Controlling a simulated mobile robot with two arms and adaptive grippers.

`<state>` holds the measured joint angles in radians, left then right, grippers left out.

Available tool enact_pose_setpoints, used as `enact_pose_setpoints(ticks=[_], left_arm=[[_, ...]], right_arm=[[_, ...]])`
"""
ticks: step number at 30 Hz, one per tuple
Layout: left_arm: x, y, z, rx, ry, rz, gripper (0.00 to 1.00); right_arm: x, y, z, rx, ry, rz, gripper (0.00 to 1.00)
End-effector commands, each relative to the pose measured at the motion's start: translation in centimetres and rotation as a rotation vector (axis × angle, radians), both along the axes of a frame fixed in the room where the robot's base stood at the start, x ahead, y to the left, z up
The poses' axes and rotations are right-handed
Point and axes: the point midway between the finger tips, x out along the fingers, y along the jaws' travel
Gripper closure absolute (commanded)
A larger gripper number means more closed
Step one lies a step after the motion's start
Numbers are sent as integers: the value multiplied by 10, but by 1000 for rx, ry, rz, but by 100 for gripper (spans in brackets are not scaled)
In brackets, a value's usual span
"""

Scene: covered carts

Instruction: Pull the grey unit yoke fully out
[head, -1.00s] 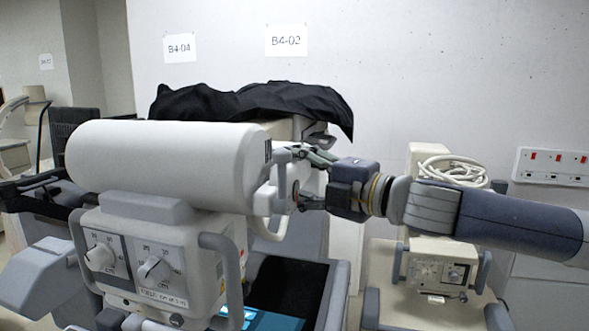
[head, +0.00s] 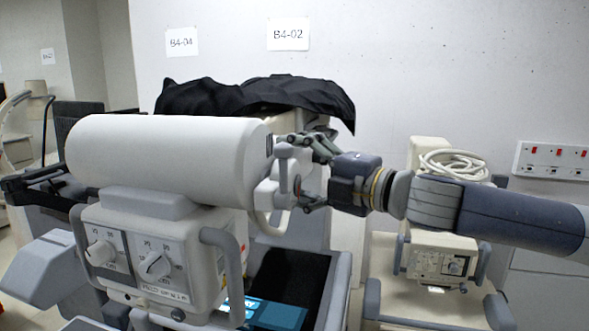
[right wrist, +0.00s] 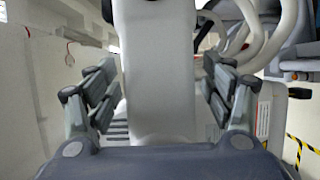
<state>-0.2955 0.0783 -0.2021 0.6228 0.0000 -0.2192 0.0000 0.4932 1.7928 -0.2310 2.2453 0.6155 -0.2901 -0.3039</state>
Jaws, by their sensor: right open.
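The grey unit is a pale horizontal cylinder (head: 160,160) over a control box (head: 150,255) with two dials. A light grey bracket that looks like its yoke (head: 283,165) is at the cylinder's right end. My right gripper (head: 300,172) is open at this end, with one finger above the other in the head view. In the right wrist view a pale upright part (right wrist: 158,70), apparently the yoke, stands between the two spread fingers (right wrist: 162,97), with gaps visible on both sides. The fingers partly cover the bracket in the head view. My left gripper is not in view.
A black cover (head: 255,97) lies over equipment behind the cylinder. Another pale cart (head: 435,262) with a coiled white cable (head: 452,164) stands behind my right arm. A wall socket panel (head: 551,160) is at the far right.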

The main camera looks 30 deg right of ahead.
Motion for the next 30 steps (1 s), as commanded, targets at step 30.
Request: enact_pose_setpoints(ticks=[30], left_arm=[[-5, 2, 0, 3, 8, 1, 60]], right_arm=[[-64, -23, 2, -4, -4, -3, 25]])
